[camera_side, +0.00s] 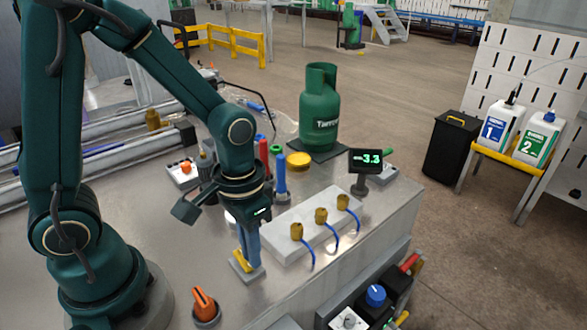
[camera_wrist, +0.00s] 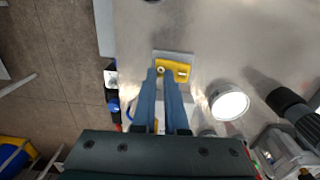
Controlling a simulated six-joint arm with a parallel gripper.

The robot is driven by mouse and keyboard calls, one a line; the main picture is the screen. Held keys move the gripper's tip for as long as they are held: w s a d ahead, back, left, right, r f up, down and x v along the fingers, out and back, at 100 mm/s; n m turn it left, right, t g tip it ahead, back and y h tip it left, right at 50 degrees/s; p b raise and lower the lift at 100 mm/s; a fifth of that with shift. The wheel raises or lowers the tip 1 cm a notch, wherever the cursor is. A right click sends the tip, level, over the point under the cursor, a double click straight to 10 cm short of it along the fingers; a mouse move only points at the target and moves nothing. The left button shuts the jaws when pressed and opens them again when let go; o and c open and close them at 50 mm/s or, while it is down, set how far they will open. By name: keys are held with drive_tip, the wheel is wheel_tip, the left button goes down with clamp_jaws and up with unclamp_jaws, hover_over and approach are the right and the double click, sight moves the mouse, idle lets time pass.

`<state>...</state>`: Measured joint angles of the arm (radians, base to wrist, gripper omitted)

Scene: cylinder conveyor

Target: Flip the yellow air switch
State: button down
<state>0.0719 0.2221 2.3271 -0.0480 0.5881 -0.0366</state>
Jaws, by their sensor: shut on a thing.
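The yellow air switch (camera_side: 240,262) sits on a grey base plate (camera_side: 250,276) near the front edge of the metal table. In the wrist view the yellow switch (camera_wrist: 181,70) lies flat at the fingertips, mostly to their right. My gripper (camera_side: 250,262) points straight down with its blue fingers close together at the switch. In the wrist view the gripper (camera_wrist: 161,73) has a small round brass-coloured part of the switch between its fingertips. The fingers partly hide the switch in both views.
A pale block with several brass fittings (camera_side: 321,216) and blue hoses stands right of the gripper. An orange knob (camera_side: 204,304) is in front. A digital display (camera_side: 366,161) and a green gas bottle (camera_side: 320,110) stand farther back. A white round cap (camera_wrist: 229,101) is near the switch.

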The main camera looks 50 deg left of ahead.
drive_tip(key=shift+s+a+f, duration=0.1)
drive_tip(key=shift+a+f, duration=0.1)
drive_tip(key=shift+f, duration=0.2)
drive_tip(key=shift+a+r, duration=0.1)
drive_tip(key=shift+a, duration=0.65)
wheel_tip(320, 180, up, 15)
drive_tip(key=shift+d, duration=0.15)
idle(0.3)
